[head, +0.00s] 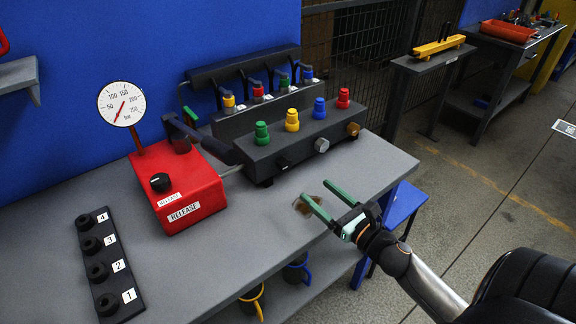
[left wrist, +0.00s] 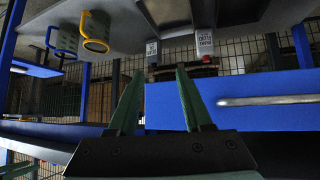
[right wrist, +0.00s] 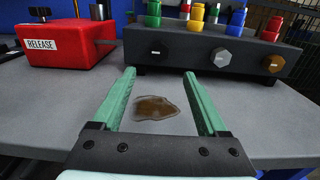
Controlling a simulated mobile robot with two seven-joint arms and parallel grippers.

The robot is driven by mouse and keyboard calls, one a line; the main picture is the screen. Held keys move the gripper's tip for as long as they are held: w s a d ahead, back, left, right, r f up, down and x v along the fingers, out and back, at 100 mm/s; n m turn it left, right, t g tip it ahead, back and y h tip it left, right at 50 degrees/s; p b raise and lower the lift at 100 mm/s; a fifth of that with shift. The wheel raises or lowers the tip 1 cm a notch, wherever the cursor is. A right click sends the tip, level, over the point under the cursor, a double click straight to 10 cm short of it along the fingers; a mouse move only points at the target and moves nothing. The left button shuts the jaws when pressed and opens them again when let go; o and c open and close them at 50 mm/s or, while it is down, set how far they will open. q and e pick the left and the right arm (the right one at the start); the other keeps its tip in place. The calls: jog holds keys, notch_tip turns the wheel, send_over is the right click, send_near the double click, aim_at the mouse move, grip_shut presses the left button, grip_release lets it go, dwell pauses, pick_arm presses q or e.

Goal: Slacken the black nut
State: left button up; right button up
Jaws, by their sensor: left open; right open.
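The black nut (head: 283,163) sits on the front face of the dark valve block (head: 300,140), left of a silver nut (head: 321,145) and a brass nut (head: 353,129). In the right wrist view the black nut (right wrist: 158,50) lies ahead of my right gripper (right wrist: 159,74), roughly centred between its fingers. My right gripper also shows in the head view (head: 315,189). It is open and empty above the bench, apart from the nut. My left gripper (left wrist: 161,72) is open and empty in the left wrist view; it is outside the head view.
A red release box (head: 190,190) with a gauge (head: 121,104) stands left of the block. A black numbered strip (head: 105,262) lies at the front left. A brown stain (right wrist: 156,107) marks the bare bench before the block. Mugs (left wrist: 95,32) show near my left gripper.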

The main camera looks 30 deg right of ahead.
aim_at(288, 166)
jog(key=w, duration=1.1)
jog(key=shift+a+p, duration=0.3)
jog(key=shift+a, duration=0.1)
jog(key=shift+c, duration=0.3)
grip_shut()
